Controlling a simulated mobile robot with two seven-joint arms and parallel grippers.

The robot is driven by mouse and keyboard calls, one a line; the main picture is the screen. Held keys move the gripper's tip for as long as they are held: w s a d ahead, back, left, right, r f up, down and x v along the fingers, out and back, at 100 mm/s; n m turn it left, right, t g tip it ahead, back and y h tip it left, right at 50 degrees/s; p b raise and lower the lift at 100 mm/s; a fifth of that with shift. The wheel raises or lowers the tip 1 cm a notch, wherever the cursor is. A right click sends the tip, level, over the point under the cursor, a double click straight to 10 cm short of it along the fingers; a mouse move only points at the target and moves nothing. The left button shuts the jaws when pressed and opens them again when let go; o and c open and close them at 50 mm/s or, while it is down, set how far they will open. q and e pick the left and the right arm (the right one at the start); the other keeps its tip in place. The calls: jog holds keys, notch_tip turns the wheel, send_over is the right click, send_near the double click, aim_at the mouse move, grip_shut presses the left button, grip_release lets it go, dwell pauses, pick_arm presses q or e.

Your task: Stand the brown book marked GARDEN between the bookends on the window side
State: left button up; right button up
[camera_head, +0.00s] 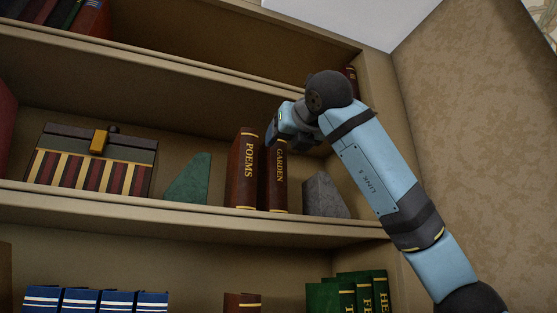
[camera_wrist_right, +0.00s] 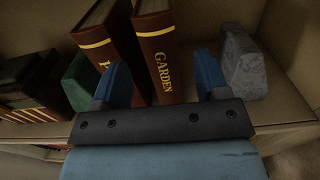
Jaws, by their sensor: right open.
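The brown GARDEN book (camera_head: 280,183) stands upright on the middle shelf, right of the brown POEMS book (camera_head: 243,170). A green bookend (camera_head: 189,180) is left of POEMS, and a grey bookend (camera_head: 323,196) is right of GARDEN, with a small gap. My right gripper (camera_head: 283,135) is at the top of GARDEN and hides its upper part in the head view. In the right wrist view, its blue fingers (camera_wrist_right: 165,82) are spread, with the GARDEN book (camera_wrist_right: 157,55) beyond and between them. I cannot tell whether they touch it. My left gripper is not in view.
A striped box (camera_head: 90,165) with a yellow clasp stands left on the same shelf (camera_head: 150,207). Blue books (camera_head: 95,300) and green books (camera_head: 350,292) fill parts of the shelf below. The upper shelf board is just above my right gripper. The wall is at right.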

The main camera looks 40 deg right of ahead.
jog(key=shift+b+v, duration=0.55)
jog(key=shift+v, duration=1.6)
jog(key=shift+f, duration=0.1)
